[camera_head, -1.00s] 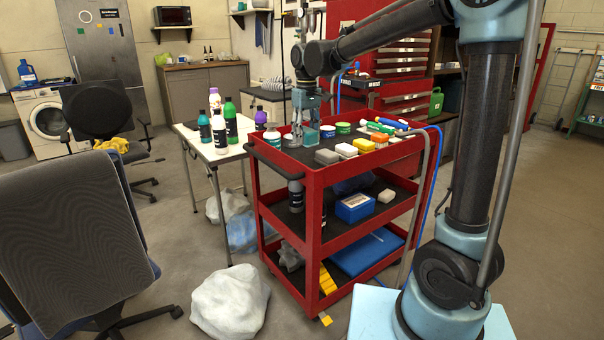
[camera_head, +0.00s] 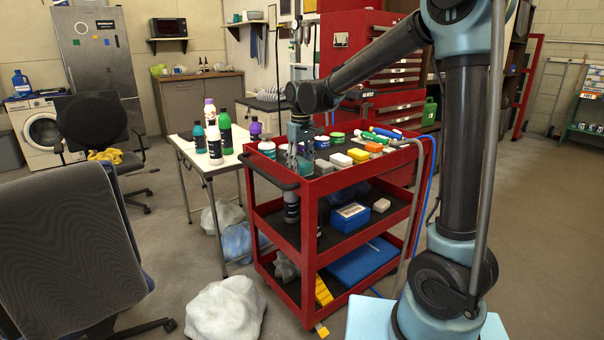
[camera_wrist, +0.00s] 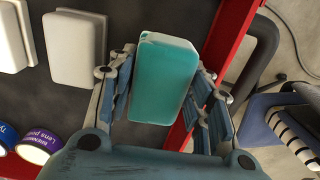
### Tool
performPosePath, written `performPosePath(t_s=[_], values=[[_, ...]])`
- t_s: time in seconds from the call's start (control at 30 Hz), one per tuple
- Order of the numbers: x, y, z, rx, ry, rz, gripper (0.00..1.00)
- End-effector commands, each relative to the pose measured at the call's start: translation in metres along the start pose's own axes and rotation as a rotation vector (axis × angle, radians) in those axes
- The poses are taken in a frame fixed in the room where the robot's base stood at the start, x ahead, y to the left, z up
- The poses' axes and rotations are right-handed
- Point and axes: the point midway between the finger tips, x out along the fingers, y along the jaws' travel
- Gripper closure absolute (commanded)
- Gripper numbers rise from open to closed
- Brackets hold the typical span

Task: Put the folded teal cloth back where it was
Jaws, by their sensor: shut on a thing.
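The folded teal cloth (camera_wrist: 163,75) looks like a thick, round-edged block in the wrist view. My gripper (camera_wrist: 160,92) has one finger on each side of it and is shut on it. In the head view my gripper (camera_head: 300,152) hangs at the left end of the top shelf of the red cart (camera_head: 350,177). In the wrist view the cloth is beside the cart's red rim (camera_wrist: 228,35), over the dark shelf surface. I cannot tell whether the cloth touches the shelf.
A pale block (camera_wrist: 75,45) lies left of the cloth, and purple tape (camera_wrist: 38,146) lies lower left. Tubs, coloured blocks and brushes crowd the cart's top shelf. A white table with several bottles (camera_head: 215,142) stands to the left. A grey chair (camera_head: 75,245) is in front.

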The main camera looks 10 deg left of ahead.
Motion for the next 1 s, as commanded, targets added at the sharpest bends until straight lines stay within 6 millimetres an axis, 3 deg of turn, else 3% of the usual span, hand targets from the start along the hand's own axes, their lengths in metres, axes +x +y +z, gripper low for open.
performPosePath(t_s=[0.2, 0.5, 0.53, 0.57, 1.0], values=[[0.027, 0.000, 0.000, 0.000, 0.000, 0.000, 0.73], [0.029, 0.000, 0.000, 0.000, 0.000, 0.000, 0.73], [0.029, 0.000, 0.000, -0.001, 0.000, 0.000, 0.52], [0.029, 0.000, 0.000, -0.001, 0.000, 0.000, 0.46], [0.024, -0.001, 0.000, -0.002, 0.000, 0.000, 0.46]])
